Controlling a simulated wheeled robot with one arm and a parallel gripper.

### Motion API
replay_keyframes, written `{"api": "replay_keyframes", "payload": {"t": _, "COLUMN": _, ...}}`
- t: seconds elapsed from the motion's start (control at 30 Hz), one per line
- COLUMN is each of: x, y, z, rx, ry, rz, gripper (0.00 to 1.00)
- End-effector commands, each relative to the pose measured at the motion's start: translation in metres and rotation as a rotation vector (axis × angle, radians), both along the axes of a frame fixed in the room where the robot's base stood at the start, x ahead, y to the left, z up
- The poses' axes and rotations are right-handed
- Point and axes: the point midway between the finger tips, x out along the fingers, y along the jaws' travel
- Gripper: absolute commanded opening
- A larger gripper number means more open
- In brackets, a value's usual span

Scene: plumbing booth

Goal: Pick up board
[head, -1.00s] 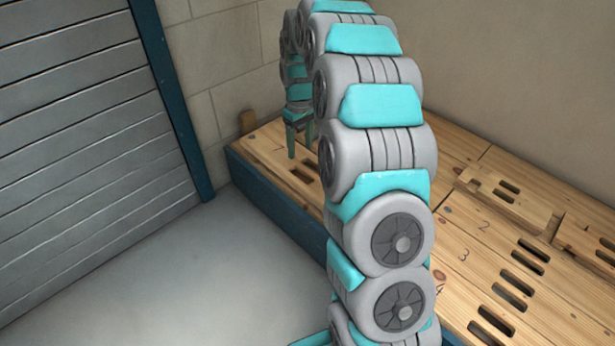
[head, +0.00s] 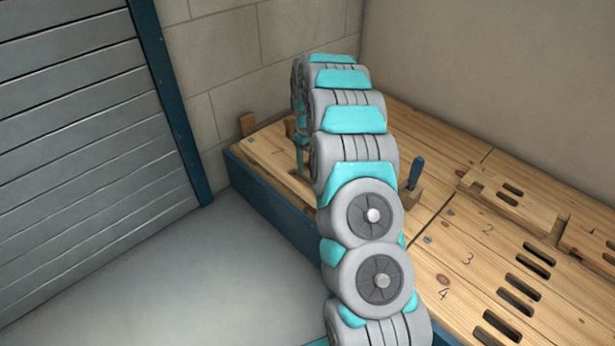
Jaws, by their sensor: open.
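A raised wooden board (head: 535,213) with two dark slots lies on the bench at the right; I cannot be sure it is the task's board. My gripper (head: 300,158) points down over the left end of the bench, its teal fingers partly hidden behind my arm. It is open, and nothing shows between its fingers. It is close to the bench top, near a dark slot; whether it touches the wood cannot be told. My arm hides part of the bench between the gripper and the board.
The wooden bench (head: 468,285) has numbered places and several slots. A blue-handled tool (head: 416,172) stands in a small block right of my arm. A wooden block (head: 247,124) stands at the back left corner. Walls close off the back; a grey shutter (head: 80,120) is left, with clear floor (head: 190,270) before it.

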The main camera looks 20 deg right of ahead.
Motion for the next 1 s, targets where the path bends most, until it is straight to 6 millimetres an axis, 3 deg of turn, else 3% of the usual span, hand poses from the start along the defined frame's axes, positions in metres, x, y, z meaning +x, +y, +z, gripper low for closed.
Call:
{"api": "replay_keyframes", "payload": {"t": 0.2, "x": -0.002, "y": 0.002, "z": -0.032, "rx": 0.001, "ry": 0.003, "rz": 0.000, "gripper": 0.62}}
{"api": "replay_keyframes", "payload": {"t": 0.47, "x": -0.001, "y": 0.002, "z": -0.035, "rx": 0.000, "ry": -0.001, "rz": 0.000, "gripper": 0.62}}
{"api": "replay_keyframes", "payload": {"t": 1.0, "x": -0.001, "y": 0.002, "z": -0.035, "rx": 0.000, "ry": -0.001, "rz": 0.000, "gripper": 0.02}}
